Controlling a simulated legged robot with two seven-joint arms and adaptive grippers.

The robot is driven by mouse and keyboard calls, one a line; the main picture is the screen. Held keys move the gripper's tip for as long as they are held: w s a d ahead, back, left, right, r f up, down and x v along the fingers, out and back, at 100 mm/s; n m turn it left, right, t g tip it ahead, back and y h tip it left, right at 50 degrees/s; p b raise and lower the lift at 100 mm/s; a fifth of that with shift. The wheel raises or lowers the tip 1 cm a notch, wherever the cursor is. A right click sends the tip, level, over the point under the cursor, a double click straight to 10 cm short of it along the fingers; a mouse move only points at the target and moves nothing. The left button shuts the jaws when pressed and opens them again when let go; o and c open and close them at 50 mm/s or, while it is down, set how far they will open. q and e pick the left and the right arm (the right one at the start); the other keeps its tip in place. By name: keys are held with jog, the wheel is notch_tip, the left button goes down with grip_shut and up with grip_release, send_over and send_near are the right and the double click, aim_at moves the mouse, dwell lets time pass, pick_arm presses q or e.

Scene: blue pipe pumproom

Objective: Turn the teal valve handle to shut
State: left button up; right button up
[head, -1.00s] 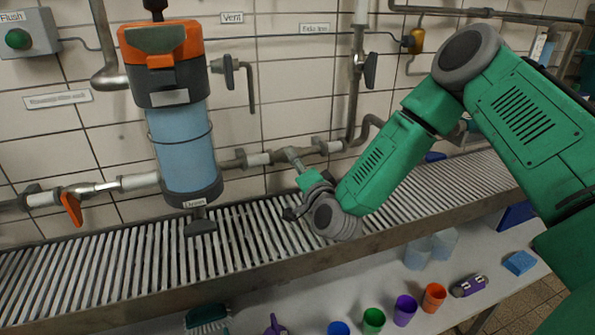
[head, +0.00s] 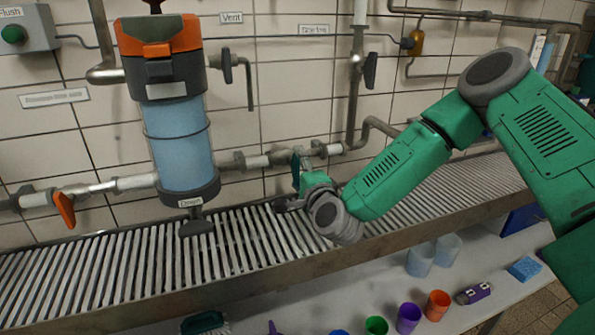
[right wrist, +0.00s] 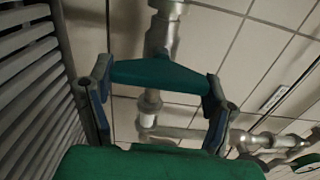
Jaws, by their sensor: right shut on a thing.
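The teal valve handle (head: 296,164) is on the grey wall pipe right of the blue filter, and shows as a narrow, nearly upright strip. My right gripper (head: 290,197) is at it, just above the grating, partly hidden by its own wrist. In the right wrist view the teal handle (right wrist: 158,73) spans crosswise between the two fingers of my right gripper (right wrist: 157,85), with a finger at each end. The grey pipe and valve body (right wrist: 160,35) lie behind it. My left gripper is not in view.
The blue filter (head: 180,140) with an orange top hangs left of the valve. An orange handle (head: 65,208) is on the same pipe further left. The slatted grating (head: 120,265) runs below. Several cups, including an orange one (head: 437,305), stand on the lower shelf.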

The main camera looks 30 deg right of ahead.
jog(key=o, duration=1)
jog(key=shift+o, duration=0.6)
jog(key=shift+w+d+f, duration=0.1)
jog(key=shift+d+f, duration=0.05)
jog(key=v, duration=1.2)
jog(key=shift+d+f, duration=0.1)
jog(key=shift+f, duration=0.05)
